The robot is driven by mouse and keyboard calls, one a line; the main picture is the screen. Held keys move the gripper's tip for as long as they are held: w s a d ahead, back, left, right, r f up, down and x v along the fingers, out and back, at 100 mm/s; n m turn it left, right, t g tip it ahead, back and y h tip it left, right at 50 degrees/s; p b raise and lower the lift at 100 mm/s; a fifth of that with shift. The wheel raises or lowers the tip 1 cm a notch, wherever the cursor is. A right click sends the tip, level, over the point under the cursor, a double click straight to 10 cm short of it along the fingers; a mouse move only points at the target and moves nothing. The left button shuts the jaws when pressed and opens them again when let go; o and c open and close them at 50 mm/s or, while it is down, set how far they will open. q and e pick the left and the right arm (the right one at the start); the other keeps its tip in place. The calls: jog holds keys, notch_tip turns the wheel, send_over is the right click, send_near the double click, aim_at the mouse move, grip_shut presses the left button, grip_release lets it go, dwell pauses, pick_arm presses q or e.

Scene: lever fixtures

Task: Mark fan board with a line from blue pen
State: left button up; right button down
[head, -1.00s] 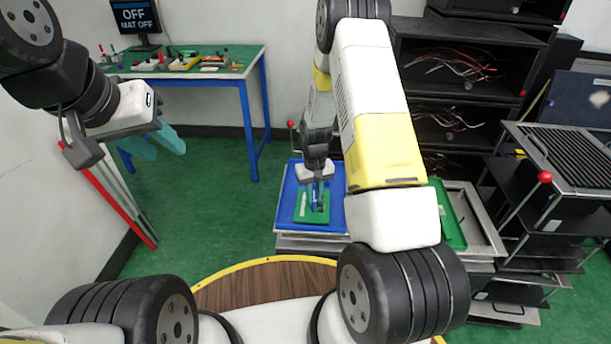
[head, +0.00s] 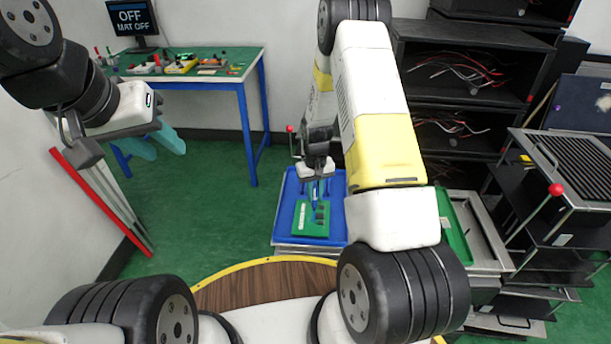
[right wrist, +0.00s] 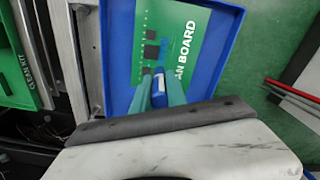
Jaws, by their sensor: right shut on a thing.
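The green fan board (head: 312,228) lies flat in a blue tray in front of me in the head view. In the right wrist view the fan board (right wrist: 190,25) shows white lettering and dark parts. My right gripper (head: 316,190) is over the board, its teal fingers shut on the blue pen (right wrist: 159,82), which points at the board. I cannot tell whether the pen tip touches it. A small blue patch shows beyond the pen, and I cannot tell if it is a drawn line. My left gripper (head: 158,147) is open and empty at the left, fingers apart.
The blue tray (head: 283,215) has raised rims. A green tray (head: 455,235) and metal racks stand to its right, with a red-knobbed lever (head: 556,189). A green workbench (head: 225,70) with small items and a monitor (head: 132,17) is at the back left.

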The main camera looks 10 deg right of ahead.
jog(key=shift+w+d, duration=0.15)
jog(key=shift+w, duration=0.2)
notch_tip(320, 180, up, 4)
jog(key=shift+w+f, duration=0.1)
jog(key=shift+f, duration=0.05)
jog(key=shift+r, duration=2.15)
